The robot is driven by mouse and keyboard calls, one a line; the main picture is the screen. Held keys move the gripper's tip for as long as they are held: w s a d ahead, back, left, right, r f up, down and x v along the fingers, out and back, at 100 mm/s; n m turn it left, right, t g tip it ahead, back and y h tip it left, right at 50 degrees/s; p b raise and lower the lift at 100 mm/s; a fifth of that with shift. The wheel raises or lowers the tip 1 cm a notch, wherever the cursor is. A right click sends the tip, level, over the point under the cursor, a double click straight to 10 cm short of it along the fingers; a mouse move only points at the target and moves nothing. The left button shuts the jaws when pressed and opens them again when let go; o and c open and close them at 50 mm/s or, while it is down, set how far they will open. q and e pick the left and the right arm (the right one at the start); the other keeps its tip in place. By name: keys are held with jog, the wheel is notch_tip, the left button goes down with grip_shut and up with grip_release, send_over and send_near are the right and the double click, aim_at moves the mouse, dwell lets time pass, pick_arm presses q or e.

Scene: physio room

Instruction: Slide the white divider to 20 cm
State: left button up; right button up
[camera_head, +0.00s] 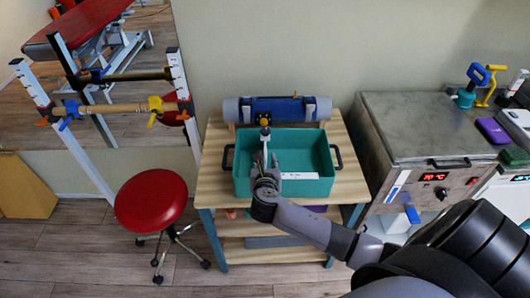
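A teal bin (318,187) with dark side handles stands on the wooden table. A narrow white upright piece (265,134), apparently the white divider seen edge-on, runs from the bin's back wall toward my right gripper. A white strip with small marks (300,176) is on the bin's front side; its numbers are too small to read. My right gripper (266,158) is over the left half of the bin, its fingers apart and pointing to the back wall. The divider's near part is hidden behind the gripper, and I cannot tell whether they touch. My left gripper is not in view.
A blue-grey roll (277,110) lies behind the bin, with a yellow-and-black part (264,121) in front of it. A metal cabinet with a red display (420,130) stands at the right. A red stool (151,201) stands at the left. The floor in front is clear.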

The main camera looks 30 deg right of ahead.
aim_at(265, 154)
jog(key=x, duration=0.7)
jog(key=shift+w, duration=0.1)
grip_shut()
dwell(0.7)
